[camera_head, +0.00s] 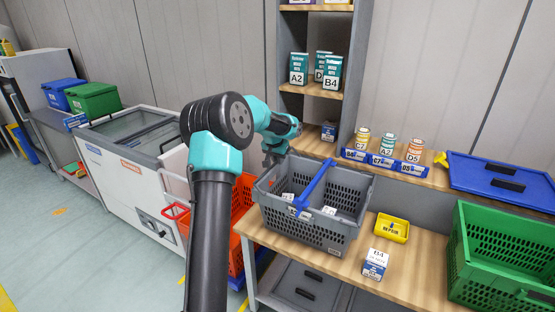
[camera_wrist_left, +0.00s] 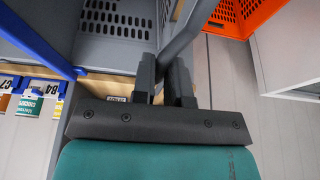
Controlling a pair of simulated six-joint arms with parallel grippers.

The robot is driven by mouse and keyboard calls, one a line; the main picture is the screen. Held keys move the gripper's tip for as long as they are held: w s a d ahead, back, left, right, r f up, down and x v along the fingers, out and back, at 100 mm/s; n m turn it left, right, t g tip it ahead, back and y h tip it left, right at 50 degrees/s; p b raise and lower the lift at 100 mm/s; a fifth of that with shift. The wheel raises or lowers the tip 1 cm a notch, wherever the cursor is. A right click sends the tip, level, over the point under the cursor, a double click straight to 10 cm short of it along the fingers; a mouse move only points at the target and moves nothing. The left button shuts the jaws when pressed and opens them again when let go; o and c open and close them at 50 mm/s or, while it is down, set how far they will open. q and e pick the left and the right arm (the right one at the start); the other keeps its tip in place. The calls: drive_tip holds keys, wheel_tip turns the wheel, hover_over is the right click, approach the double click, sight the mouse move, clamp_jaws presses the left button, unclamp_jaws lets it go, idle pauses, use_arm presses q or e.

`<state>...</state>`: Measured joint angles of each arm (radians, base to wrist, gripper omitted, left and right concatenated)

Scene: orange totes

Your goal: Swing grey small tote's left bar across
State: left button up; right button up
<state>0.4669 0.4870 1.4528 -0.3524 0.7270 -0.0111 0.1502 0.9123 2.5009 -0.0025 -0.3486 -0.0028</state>
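The grey small tote (camera_head: 310,236) stands on the wooden bench, with a few small labelled items inside. A blue bar (camera_head: 315,186) crosses its open top from back rim to front rim; it also shows in the left wrist view (camera_wrist_left: 38,40). My left gripper (camera_head: 274,154) is at the tote's back left corner. In the left wrist view, its dark fingers (camera_wrist_left: 164,78) close around a grey bar (camera_wrist_left: 188,32) along the tote's left side. The fingertips' contact is partly hidden. My right gripper is not in view.
An orange tote (camera_head: 242,200) stands left of the bench. A yellow bin (camera_head: 392,228) and a small box (camera_head: 375,265) lie right of the grey tote, a green crate (camera_head: 500,250) further right. Shelf cans (camera_head: 387,146) stand behind.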

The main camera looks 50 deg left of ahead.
use_arm(q)
drive_tip(key=shift+d+f, duration=0.15)
drive_tip(key=shift+o, duration=0.2)
drive_tip(key=shift+w+d, duration=0.15)
drive_tip(key=shift+d, duration=0.5)
drive_tip(key=shift+w+d+f, duration=0.15)
drive_tip(key=shift+w+d, duration=0.1)
drive_tip(key=shift+d, duration=0.55)
drive_tip(key=shift+w+d+f, duration=0.25)
drive_tip(key=shift+d+f, duration=0.15)
drive_tip(key=shift+d, duration=0.35)
